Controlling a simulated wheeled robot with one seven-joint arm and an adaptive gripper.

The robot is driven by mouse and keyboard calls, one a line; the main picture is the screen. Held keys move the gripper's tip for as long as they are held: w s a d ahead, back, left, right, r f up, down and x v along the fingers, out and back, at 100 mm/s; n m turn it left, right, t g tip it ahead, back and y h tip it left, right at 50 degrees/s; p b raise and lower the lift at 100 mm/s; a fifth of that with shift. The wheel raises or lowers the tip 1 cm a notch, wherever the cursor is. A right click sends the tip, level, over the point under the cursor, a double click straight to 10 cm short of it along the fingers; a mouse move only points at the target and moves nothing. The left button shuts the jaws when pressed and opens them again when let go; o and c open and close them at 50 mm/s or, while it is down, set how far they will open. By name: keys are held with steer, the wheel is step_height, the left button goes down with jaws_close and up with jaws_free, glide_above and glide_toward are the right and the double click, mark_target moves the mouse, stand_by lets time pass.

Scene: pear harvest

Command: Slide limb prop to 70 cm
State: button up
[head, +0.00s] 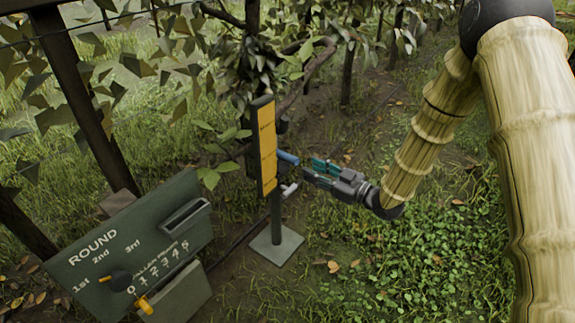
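The limb prop is a dark upright post (276,215) on a square grey base plate (276,248). A tall yellow scale plate (267,147) stands along its upper part; its marks are too small to read. A blue handle (288,157) sticks out to the right of the post, and a pale lever (289,189) sits lower down. My gripper (308,168), with teal finger pads, points left at the blue handle. Its fingers are apart and look empty, just right of the handle, with a small gap seeming to remain.
Leafy branches (320,60) hang above the prop. Grassy ground is open at the lower right.

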mark_target(287, 158)
steer(key=b+x, duration=0.4)
steer(key=x, duration=0.6)
steer(key=shift+w+a, duration=0.2)
steer(key=shift+a, duration=0.1)
jaws_close()
